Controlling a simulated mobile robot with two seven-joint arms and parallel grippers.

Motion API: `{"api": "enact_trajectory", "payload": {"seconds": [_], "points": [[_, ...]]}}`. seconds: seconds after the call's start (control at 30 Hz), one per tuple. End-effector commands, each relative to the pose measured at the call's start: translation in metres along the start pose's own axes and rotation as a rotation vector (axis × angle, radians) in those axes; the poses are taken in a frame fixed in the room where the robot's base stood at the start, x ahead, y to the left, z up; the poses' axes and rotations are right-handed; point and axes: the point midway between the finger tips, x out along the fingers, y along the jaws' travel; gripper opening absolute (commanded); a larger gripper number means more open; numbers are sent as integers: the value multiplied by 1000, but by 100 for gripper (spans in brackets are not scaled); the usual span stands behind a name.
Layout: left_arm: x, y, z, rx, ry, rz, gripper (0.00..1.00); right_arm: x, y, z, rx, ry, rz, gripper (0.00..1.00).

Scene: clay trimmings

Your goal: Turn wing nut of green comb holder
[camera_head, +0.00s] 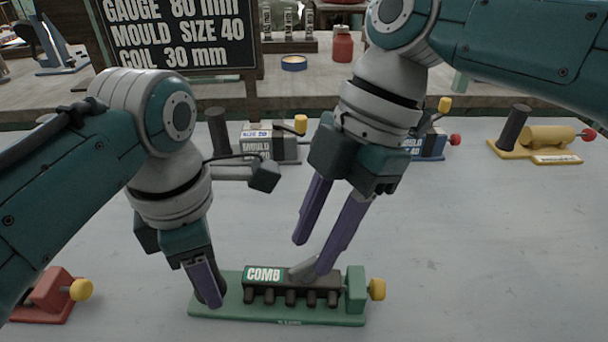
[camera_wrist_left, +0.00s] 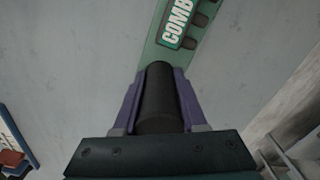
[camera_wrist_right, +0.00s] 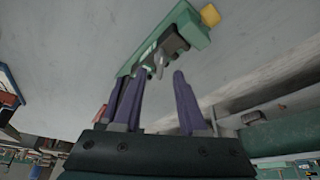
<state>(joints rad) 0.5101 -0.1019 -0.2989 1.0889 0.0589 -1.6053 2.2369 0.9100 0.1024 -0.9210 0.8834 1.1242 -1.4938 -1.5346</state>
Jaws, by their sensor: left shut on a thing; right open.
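The green comb holder (camera_head: 230,300) lies on the grey table at the front, with a COMB label and a dark toothed block (camera_head: 290,290). A yellow knob (camera_head: 377,288) sits on its right end. A grey flat piece (camera_head: 303,269) rises from the block; I cannot tell which of these is the wing nut. My left gripper (camera_head: 208,290) is shut on the holder's black upright post (camera_wrist_left: 158,95) at the left end. My right gripper (camera_head: 311,256) is open, its fingertips close above the block beside the grey piece, which also shows in the right wrist view (camera_wrist_right: 158,70). Contact is unclear.
A red holder (camera_head: 45,298) stands at the front left. Behind are a holder with a MOULD label (camera_head: 257,142), a blue holder (camera_head: 430,146) and a yellow holder (camera_head: 540,148). A dark sign (camera_head: 180,35) stands at the back. The table right of the comb holder is clear.

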Motion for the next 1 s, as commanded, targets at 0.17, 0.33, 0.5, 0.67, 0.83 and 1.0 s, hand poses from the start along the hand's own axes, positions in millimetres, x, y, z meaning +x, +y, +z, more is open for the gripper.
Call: {"api": "enact_trajectory", "payload": {"seconds": [0.17, 0.33, 0.5, 0.67, 0.83, 1.0], "points": [[0, 0, 0, 0, -1, 0, 0, 19, 0, 0, 1, 1, -1, 41], [0, 0, 0, 0, -1, 0, 0, 23, 0, 0, 0, 0, -1, 41], [0, 0, 0, 0, -1, 0, 0, 23, 0, 0, 0, 0, -1, 40], [0, 0, 0, 0, -1, 0, 0, 23, 0, 0, 0, 0, 0, 22], [0, 0, 0, 0, -1, 0, 0, 23, 0, 0, 1, 0, 0, 3], [0, 0, 0, 0, -1, 0, 0, 22, 0, 0, 1, 0, 0, 0]]}}
